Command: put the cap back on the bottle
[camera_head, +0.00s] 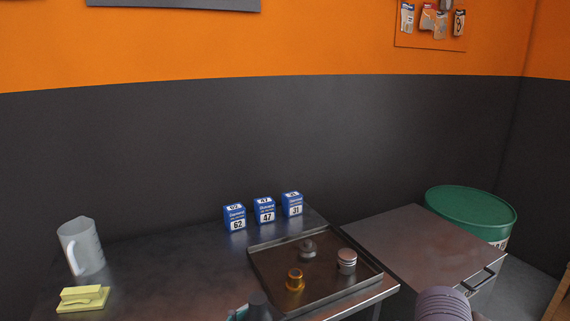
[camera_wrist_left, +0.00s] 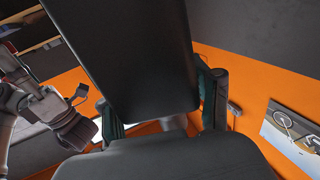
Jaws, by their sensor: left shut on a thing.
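My left gripper (camera_head: 240,313) is at the bottom edge of the head view, by the front of the table. In the left wrist view, its teal-padded fingers (camera_wrist_left: 163,110) are on both sides of a large dark slab-like body (camera_wrist_left: 125,55) and are shut on it. Its dark rounded top (camera_head: 259,300) shows in the head view. It may be the bottle; its opening is not clear. No cap can be named with certainty. My right gripper is not clearly in view.
A metal tray (camera_head: 266,272) on the steel table (camera_head: 175,262) holds an amber flanged part (camera_head: 295,280), a grey part (camera_head: 308,248) and a ringed metal cylinder (camera_head: 346,262). Three blue boxes (camera_head: 264,211) stand behind. A jug (camera_head: 82,247) and yellow block (camera_head: 83,298) are at left.

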